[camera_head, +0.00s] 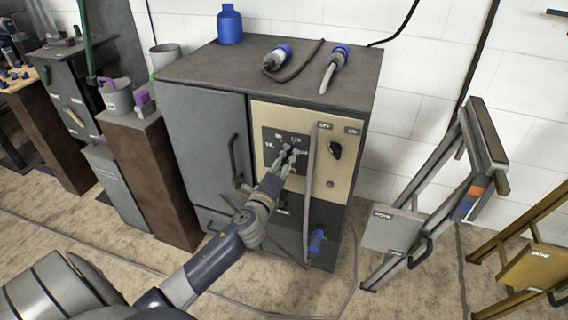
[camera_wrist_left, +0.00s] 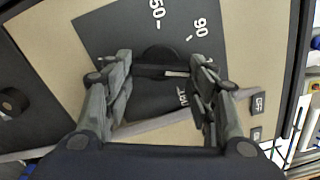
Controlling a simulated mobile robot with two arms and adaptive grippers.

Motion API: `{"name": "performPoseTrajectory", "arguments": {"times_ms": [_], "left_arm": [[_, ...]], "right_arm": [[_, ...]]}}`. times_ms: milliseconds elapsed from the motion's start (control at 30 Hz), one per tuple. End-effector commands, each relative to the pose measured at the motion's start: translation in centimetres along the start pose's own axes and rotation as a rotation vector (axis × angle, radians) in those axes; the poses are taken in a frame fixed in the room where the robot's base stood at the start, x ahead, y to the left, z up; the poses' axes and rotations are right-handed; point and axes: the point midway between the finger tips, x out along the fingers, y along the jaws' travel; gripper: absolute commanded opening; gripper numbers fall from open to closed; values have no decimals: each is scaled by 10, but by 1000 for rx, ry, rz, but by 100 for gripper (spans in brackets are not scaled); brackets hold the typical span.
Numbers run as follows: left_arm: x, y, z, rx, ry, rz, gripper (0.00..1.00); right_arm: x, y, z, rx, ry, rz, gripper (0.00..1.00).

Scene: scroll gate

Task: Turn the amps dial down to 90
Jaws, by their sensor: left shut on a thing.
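The amps dial (camera_wrist_left: 158,56) is a dark round knob on a dark scale plate (camera_wrist_left: 98,28), with white marks reading 50 and 90 in the left wrist view. A short white line shows on the dial's bar, toward the right finger; its exact reading is unclear. My left gripper (camera_wrist_left: 161,70) has its fingers on either side of the dial and is shut on it. In the head view my left gripper (camera_head: 290,158) reaches the cream panel (camera_head: 342,187) of the grey cabinet and mostly hides the dial. My right gripper is not in view.
A black knob (camera_head: 335,150) sits right of the dial on the panel. A grey cable (camera_head: 309,190) hangs down the front, close to my gripper. The cabinet door handle (camera_head: 235,160) is at left. A folding stepladder (camera_head: 484,140) stands at right.

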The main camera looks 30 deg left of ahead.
Motion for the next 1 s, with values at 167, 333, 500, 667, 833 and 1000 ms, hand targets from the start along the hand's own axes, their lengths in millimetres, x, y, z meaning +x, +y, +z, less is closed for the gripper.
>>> {"name": "performPoseTrajectory", "arguments": {"times_ms": [167,333,500,667,833,1000], "left_arm": [[0,-1,1,-173,-3,1,28],[0,-2,1,-334,-3,2,28],[0,-3,2,-486,-4,2,28],[0,-4,2,-609,-4,2,28],[0,-4,3,-710,-3,2,28],[0,-4,3,-776,-3,2,28]], "right_arm": [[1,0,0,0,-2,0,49],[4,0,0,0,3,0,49],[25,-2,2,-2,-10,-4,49],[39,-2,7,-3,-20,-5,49],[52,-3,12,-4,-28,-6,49],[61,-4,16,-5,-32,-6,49]]}}
